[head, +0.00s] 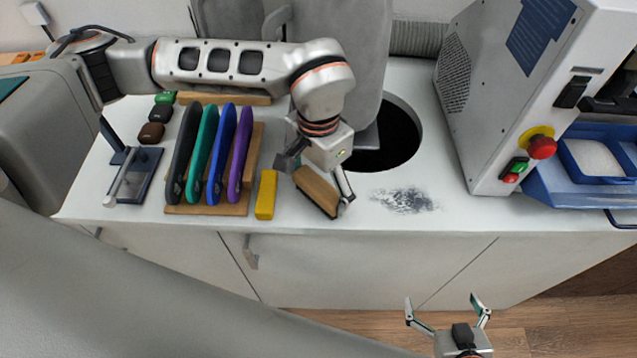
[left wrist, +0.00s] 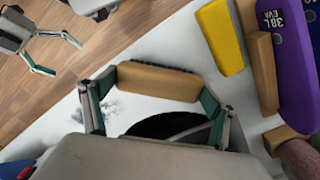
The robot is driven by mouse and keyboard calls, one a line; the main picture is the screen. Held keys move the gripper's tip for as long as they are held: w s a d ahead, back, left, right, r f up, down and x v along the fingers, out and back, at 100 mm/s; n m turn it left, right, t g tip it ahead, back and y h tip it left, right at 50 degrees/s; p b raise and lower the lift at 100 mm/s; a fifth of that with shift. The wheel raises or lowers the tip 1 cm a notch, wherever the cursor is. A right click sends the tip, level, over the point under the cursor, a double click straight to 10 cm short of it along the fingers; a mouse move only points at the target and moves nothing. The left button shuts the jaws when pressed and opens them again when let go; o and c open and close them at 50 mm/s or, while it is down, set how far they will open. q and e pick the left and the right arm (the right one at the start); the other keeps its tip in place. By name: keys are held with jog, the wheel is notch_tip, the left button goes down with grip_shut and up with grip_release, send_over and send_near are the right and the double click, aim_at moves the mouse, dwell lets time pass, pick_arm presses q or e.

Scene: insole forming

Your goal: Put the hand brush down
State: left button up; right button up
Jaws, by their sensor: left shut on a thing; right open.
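The hand brush (head: 316,192) has a tan wooden back and dark bristles along its lower edge. My left gripper (head: 318,182) is shut on it, near the counter's front edge, between a yellow block and a grey dust patch. In the left wrist view the brush (left wrist: 158,80) spans between the two fingers. Whether its bristles touch the counter (head: 290,218) I cannot tell. My right gripper (head: 447,301) is open and empty, low in front of the cabinets, and it also shows in the left wrist view (left wrist: 52,50).
A yellow block (head: 266,194) lies just left of the brush, beside a wooden rack (head: 205,209) of coloured insoles. A dark round hole (head: 402,135) is behind. Grey dust (head: 405,200) lies to the right, before a machine (head: 480,100) with a red button. The counter around the dust is otherwise clear.

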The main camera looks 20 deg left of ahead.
aim_at(319, 185)
pick_arm(q)
jog(key=shift+f, duration=0.1)
jog(key=o, duration=1.2)
notch_tip(319, 185, up, 12)
jog(key=shift+r+b, duration=0.15)
jog(key=shift+b, duration=0.2)
